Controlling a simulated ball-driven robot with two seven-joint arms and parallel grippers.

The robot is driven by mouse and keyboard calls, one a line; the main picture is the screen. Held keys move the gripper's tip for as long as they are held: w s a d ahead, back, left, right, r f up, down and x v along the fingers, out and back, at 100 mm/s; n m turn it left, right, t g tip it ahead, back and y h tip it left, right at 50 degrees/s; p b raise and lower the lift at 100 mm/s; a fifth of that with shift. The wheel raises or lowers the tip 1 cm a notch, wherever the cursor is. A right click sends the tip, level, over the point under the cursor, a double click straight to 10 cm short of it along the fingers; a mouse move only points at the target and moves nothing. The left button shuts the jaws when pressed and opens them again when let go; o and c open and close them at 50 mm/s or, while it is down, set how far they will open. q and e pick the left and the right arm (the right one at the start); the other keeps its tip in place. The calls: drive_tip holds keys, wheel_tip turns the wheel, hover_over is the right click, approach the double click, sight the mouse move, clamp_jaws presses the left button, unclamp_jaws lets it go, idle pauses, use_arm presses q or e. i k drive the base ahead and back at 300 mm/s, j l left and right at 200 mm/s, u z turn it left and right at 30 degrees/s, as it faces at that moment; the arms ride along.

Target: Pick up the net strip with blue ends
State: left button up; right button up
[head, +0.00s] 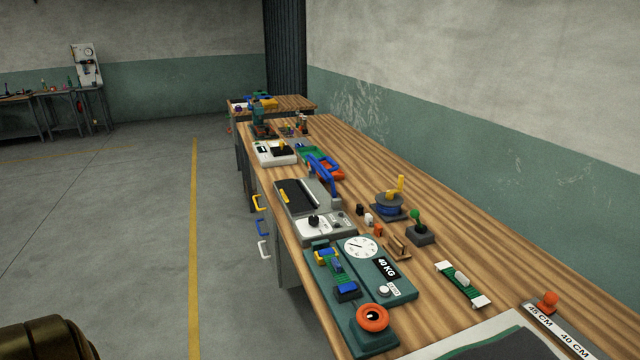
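A green net strip with blue ends (336,267) lies on the dark green weighing scale (400,284) near the front of the long bench. Its far blue end has yellow parts beside it, and a small blue piece sits on its middle. Its near blue end (346,290) lies close to the orange ring. A second green strip with white ends (462,283) lies on the wood to the right, with a pale piece on its middle. No gripper fingers show. Only a dark rounded part of my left arm appears at the bottom left corner.
The wooden bench (520,270) runs away along the wall. Floor left of the bench is clear.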

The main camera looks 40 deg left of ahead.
sight(332, 261)
drive_tip(key=i+j+z, duration=0.1)
drive_tip(key=j+z, duration=0.15)
drive_tip(key=j, duration=0.65)
drive_tip(key=j+z, duration=0.25)
drive_tip(key=j, duration=0.65)
